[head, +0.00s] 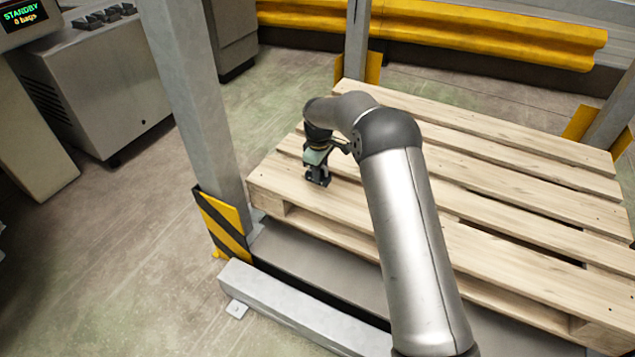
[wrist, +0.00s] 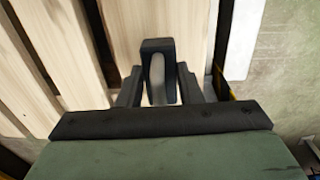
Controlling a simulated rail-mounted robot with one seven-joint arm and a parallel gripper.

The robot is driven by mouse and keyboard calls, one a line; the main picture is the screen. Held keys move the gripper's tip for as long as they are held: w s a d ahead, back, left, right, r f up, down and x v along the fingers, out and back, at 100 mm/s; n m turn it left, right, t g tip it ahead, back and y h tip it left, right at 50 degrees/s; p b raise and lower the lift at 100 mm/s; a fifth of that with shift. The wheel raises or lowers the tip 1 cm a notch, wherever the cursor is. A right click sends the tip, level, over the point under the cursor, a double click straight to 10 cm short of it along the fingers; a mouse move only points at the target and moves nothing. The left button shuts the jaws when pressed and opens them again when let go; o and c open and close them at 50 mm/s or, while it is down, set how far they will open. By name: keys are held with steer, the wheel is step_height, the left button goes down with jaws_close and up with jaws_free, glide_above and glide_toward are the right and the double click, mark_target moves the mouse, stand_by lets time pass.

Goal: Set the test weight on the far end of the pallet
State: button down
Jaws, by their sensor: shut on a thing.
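The wooden pallet (head: 480,170) lies under my arm, with light slats and gaps between them. My gripper (head: 318,180) points down low over the pallet's left part in the head view. In the wrist view, my gripper (wrist: 158,92) is shut on a dark piece with a grey middle, which I take to be the test weight (wrist: 157,44). In the head view, the weight is too small and dark to tell apart from the fingers. I cannot tell whether its underside touches the slats.
A grey post (head: 190,90) with a yellow-black guard (head: 222,225) stands close to the pallet's left corner. More posts and a yellow rail (head: 480,30) stand behind. Grey cabinets (head: 95,85) are at left. Most of the pallet top is bare.

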steer(key=shift+w+a+f, duration=0.45)
steer(key=shift+a+f, duration=0.05)
steer(key=shift+f, duration=0.2)
steer(key=shift+f+b, duration=0.55)
steer(key=shift+f, duration=0.9)
steer(key=shift+f, duration=0.15)
steer(key=c, duration=1)
jaws_free()
